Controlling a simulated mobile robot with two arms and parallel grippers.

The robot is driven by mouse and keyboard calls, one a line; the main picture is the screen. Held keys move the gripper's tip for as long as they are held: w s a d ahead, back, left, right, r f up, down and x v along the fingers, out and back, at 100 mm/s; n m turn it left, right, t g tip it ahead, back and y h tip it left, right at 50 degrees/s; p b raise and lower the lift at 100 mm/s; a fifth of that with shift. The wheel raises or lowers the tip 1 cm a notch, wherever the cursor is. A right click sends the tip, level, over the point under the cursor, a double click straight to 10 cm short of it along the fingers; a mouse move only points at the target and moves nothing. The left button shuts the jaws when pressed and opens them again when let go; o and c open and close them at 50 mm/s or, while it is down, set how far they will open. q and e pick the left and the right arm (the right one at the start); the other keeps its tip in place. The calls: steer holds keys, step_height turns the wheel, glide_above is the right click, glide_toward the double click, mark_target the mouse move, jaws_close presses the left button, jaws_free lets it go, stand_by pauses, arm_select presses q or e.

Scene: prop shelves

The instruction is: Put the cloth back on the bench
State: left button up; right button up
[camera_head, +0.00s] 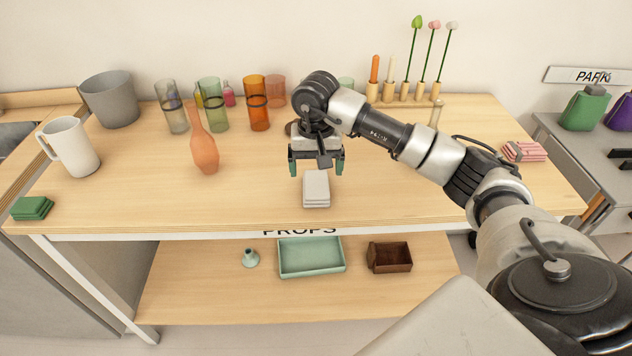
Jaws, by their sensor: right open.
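A white folded cloth (316,190) lies flat near the front edge of the wooden bench (250,195), around the middle. My right gripper (316,168) is open, with its green-tipped fingers pointing down just behind and above the white cloth. The fingers are not closed on it, and whether they touch it I cannot tell. A green folded cloth (32,208) lies at the bench's front left corner. A pink folded cloth (524,151) lies at the right end. My left gripper is out of view.
An orange vase (203,150), white mug (68,147) and grey pot (110,99) stand to the left. Coloured glasses (256,102) and flower holders (403,92) line the back. The lower shelf holds a green tray (312,258) and brown box (389,257). The bench's front right is clear.

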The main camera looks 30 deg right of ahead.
mark_target(316, 185)
step_height(316, 185, up, 6)
steer(key=shift+r, duration=0.15)
stand_by(0.3)
